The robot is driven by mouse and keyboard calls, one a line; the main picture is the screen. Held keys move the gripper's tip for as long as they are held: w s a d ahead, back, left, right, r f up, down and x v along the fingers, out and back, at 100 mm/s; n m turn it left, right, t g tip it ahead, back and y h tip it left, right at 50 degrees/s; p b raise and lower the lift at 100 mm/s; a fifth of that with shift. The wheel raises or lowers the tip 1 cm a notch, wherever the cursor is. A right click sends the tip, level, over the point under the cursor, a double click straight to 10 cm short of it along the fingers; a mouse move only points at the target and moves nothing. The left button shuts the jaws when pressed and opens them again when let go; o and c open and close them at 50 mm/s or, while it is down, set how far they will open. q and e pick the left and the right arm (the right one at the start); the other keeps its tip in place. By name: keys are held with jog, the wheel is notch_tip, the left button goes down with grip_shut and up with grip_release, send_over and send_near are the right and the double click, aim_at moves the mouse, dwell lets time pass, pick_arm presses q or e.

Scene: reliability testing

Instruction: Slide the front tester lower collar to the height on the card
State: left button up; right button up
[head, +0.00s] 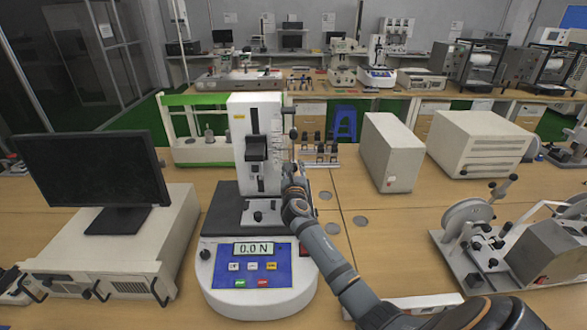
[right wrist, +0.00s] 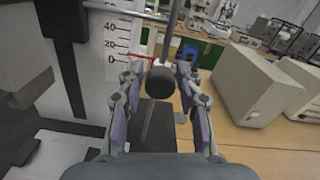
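The front tester (head: 255,125) has a white column on a round base with a blue panel reading 0.0 N. A vertical rod with dark knobs runs along its right side. In the right wrist view, the lower collar's round black knob (right wrist: 161,84) sits on this rod, and a red pointer (right wrist: 135,56) crosses the scale (right wrist: 118,35) between 0 and 20. My right gripper (head: 291,163) is beside the column. In the right wrist view it (right wrist: 160,78) is open, with fingers either side of the knob and visible gaps. I cannot make out a card with a height.
A black monitor (head: 98,178) on a beige unit stands left. Beige boxes (head: 392,152) and a reel machine (head: 475,235) stand right. A rack of small dark parts (head: 320,152) and a green-framed device (head: 200,150) are behind the tester. Bare wooden tabletop (head: 385,240) shows right of my arm.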

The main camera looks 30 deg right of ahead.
jog(key=shift+o, duration=0.7)
jog(key=shift+s+a+f, duration=0.1)
jog(key=shift+s+a, duration=0.05)
jog(key=v, duration=1.1)
jog(key=shift+s+a, duration=0.2)
jog(key=shift+s, duration=0.05)
